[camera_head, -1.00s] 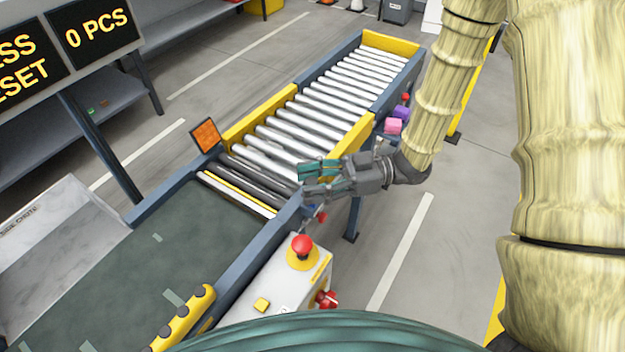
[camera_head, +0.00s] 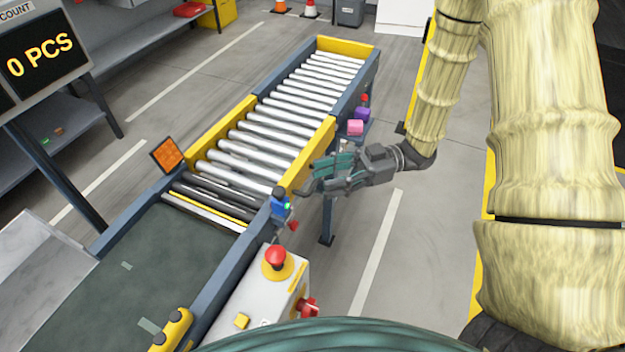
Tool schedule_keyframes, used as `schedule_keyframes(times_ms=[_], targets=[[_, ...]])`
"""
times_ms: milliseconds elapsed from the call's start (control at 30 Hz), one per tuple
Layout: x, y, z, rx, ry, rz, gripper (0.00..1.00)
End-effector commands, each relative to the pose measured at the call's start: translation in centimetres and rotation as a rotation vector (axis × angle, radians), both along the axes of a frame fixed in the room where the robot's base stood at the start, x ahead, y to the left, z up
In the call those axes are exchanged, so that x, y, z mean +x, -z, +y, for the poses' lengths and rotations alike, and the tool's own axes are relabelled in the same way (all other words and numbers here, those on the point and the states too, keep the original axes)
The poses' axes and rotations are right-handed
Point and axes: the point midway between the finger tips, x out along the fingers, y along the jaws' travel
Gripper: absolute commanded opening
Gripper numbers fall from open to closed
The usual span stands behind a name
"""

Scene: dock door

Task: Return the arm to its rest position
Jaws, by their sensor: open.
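My gripper (camera_head: 312,178) is open and seems to hold nothing. It points left, at the right side rail of the roller conveyor (camera_head: 288,112), near the rail's yellow end. I cannot tell whether its fingertips are over the rail or just beside it. My arm, in a pale yellow sleeve, bends down to the gripper from the upper right.
A control box (camera_head: 246,296) with a red mushroom button (camera_head: 275,256) stands below the gripper. A small blue device (camera_head: 280,203) sits on the rail close by. Pink (camera_head: 355,127) and purple (camera_head: 362,114) blocks lie beyond the gripper.

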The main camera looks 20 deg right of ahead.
Motion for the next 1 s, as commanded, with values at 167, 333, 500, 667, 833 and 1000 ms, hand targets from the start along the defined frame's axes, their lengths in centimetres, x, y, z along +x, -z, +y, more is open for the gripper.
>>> schedule_keyframes(times_ms=[167, 333, 500, 667, 833, 1000], targets=[[0.0, 0.0, -0.9, 0.000, 0.001, 0.000, 0.46], [0.0, 0.0, -0.9, 0.000, 0.001, 0.001, 0.46], [0.0, 0.0, -0.9, 0.000, 0.000, 0.001, 0.46], [0.0, 0.0, -0.9, 0.000, 0.000, 0.000, 0.46], [0.0, -1.7, -0.9, 0.000, 0.000, 0.000, 0.46], [0.0, -4.9, -0.9, 0.000, 0.000, 0.000, 0.46]])
